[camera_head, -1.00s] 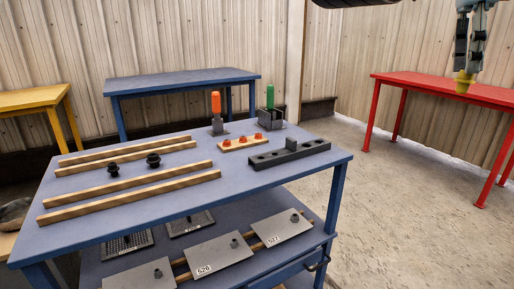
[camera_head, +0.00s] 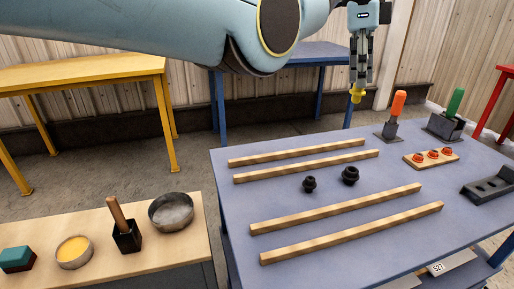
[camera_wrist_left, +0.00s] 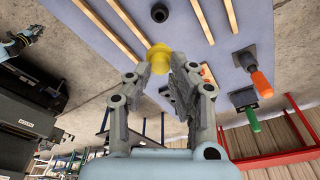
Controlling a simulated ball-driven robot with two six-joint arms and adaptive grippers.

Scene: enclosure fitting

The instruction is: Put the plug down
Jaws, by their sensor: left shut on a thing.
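My left gripper (camera_head: 359,84) reaches in from above, fingers down, near the back edge of the blue table. It is shut on a yellow plug (camera_head: 357,93), held in the air. In the left wrist view the plug (camera_wrist_left: 158,58) sits between the fingertips, partly hidden by them, with the blue table top behind it. Two black round plugs (camera_head: 309,184) (camera_head: 350,175) stand on the table (camera_head: 400,160) between two pairs of wooden rails (camera_head: 300,152) (camera_head: 340,208). What looks like my right gripper (camera_wrist_left: 28,38) shows small at the left of the wrist view; its jaws are unclear.
An orange-handled tool (camera_head: 397,105) and a green-handled one (camera_head: 455,102) stand at the back right. A wooden strip with orange pieces (camera_head: 432,158) and a dark block (camera_head: 490,187) lie nearer. A wooden bench (camera_head: 185,248) holds bowls at left. Table top between the rails is mostly clear.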

